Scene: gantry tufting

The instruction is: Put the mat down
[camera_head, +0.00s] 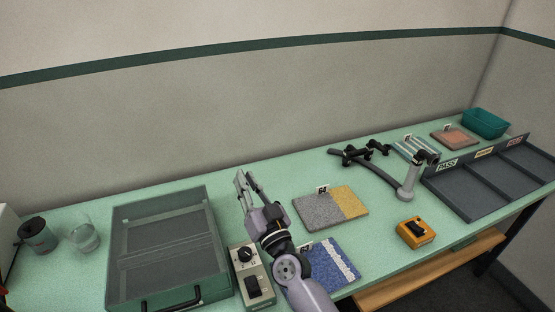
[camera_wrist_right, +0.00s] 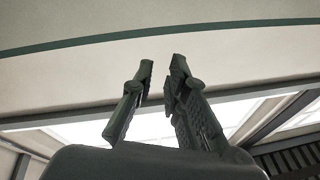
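A grey and yellow mat (camera_head: 318,211) with a small tag lies flat on the green table. A blue mat (camera_head: 332,262) with a pale stripe lies in front of it, partly hidden by my right arm. An orange-brown mat (camera_head: 455,138) lies at the back right. My right gripper (camera_head: 245,178) points up, left of the grey and yellow mat and apart from it. In the right wrist view its fingers (camera_wrist_right: 163,62) stand apart with nothing between them. No mat is in it. My left gripper is not in view.
A green-framed tray (camera_head: 117,265) and a control box (camera_head: 262,285) flank my right arm's left side. A jointed stand (camera_head: 408,190), an orange box (camera_head: 415,233), a labelled divided tray (camera_head: 468,213) and a teal bin (camera_head: 486,122) are right. A glass (camera_head: 84,238) stands left.

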